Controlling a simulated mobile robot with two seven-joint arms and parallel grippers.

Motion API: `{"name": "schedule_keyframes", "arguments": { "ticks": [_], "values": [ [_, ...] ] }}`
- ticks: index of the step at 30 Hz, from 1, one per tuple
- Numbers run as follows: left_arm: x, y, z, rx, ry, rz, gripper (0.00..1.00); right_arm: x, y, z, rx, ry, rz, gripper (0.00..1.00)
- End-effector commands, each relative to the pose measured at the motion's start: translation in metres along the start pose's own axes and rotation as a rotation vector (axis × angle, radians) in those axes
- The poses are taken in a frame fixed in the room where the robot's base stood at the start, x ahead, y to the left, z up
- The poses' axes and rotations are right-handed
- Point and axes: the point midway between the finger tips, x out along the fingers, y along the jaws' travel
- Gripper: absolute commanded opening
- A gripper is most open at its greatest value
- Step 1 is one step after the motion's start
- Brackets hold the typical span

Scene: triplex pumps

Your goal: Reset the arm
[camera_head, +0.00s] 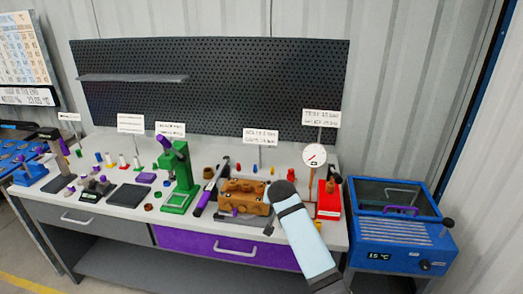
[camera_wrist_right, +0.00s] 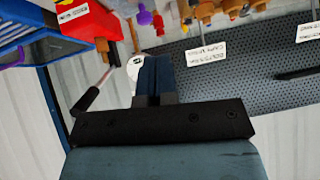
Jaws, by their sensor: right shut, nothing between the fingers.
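My right arm (camera_head: 305,240) rises from the lower right of the head view, in front of the bench. The fingers cannot be made out in the head view. In the right wrist view my right gripper (camera_wrist_right: 155,62) is shut with its fingers together and nothing between them. That view shows the bench items upside down along its top. My left arm and left gripper are not in view.
The bench (camera_head: 120,226) holds a green press (camera_head: 178,185), a red unit (camera_head: 329,198) with a dial gauge (camera_head: 314,156) above it and several small parts. A blue heater box (camera_head: 400,236) reading 15 °C stands at right. A black pegboard (camera_head: 215,90) stands behind.

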Motion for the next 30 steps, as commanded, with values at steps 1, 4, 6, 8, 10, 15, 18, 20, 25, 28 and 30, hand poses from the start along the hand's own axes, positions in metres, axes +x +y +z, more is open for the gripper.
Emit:
{"name": "schedule_keyframes", "arguments": {
  "ticks": [1,4,6,8,10,15,18,20,25,28,30],
  "values": [
    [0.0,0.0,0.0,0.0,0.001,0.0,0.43,0.004,0.005,0.011,-0.006,-0.004,-0.003,0.0],
    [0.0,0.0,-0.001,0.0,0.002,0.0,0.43,0.011,0.021,0.045,-0.032,-0.009,-0.027,0.0],
    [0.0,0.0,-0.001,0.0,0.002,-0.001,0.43,0.015,0.038,0.081,-0.061,-0.007,-0.054,0.0],
    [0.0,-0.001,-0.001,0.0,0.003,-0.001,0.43,0.016,0.055,0.117,-0.092,-0.004,-0.081,0.0],
    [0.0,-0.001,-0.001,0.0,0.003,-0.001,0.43,0.012,0.074,0.156,-0.127,0.005,-0.114,0.0],
    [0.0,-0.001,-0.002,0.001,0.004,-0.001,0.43,-0.015,0.119,0.246,-0.212,0.037,-0.188,0.0],
    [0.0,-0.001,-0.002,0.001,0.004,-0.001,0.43,-0.041,0.143,0.293,-0.26,0.06,-0.229,0.0],
    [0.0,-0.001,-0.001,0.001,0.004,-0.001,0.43,-0.06,0.157,0.319,-0.287,0.076,-0.253,0.0],
    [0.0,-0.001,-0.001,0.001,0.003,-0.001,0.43,-0.118,0.187,0.374,-0.353,0.122,-0.311,0.0],
    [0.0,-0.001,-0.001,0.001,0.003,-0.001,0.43,-0.145,0.198,0.393,-0.377,0.145,-0.334,0.0],
    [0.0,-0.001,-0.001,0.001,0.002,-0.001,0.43,-0.158,0.203,0.4,-0.389,0.156,-0.345,0.0]
  ]
}}
